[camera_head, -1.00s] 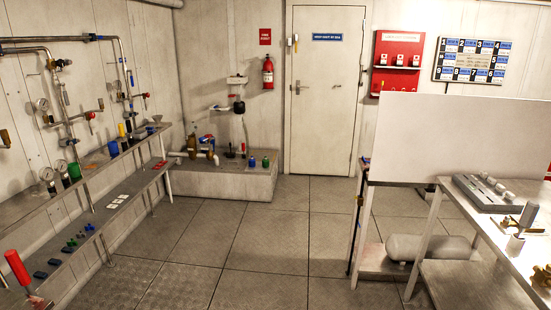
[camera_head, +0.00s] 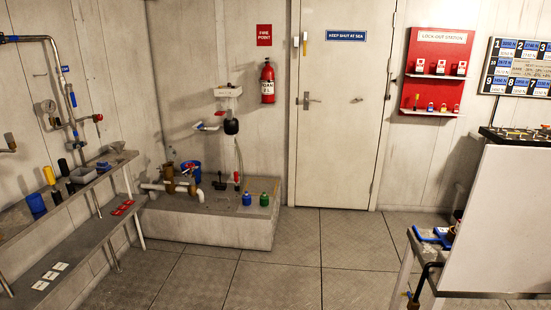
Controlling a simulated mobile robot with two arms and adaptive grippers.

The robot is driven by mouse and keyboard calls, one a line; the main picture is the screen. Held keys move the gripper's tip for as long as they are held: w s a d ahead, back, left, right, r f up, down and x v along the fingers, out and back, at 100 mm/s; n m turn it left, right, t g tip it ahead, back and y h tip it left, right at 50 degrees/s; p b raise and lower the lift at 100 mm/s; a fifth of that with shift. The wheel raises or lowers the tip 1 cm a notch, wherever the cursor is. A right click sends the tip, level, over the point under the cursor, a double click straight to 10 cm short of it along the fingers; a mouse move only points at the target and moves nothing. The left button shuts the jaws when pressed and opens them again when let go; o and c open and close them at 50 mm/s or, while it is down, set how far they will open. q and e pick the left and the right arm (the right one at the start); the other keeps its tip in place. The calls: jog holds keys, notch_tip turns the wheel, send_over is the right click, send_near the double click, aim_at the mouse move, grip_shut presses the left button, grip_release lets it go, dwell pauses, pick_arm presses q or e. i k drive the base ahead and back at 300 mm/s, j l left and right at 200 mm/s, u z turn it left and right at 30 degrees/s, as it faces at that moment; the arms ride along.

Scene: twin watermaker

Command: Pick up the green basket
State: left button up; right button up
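No green basket can be made out in the current head view. A small blue container (camera_head: 36,205) stands on the upper left shelf at the left edge of the picture. A small green bottle (camera_head: 264,199) stands on the low grey plinth (camera_head: 205,228), next to a blue bottle (camera_head: 247,199). Neither of my grippers is in view.
The left shelf unit (camera_head: 95,235) runs along the left wall. A table with a large white panel (camera_head: 497,225) blocks the lower right. A closed door (camera_head: 338,105) and a fire extinguisher (camera_head: 267,82) are ahead. The floor (camera_head: 290,260) between is clear.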

aim_at(264, 198)
jog(key=i, duration=2.25)
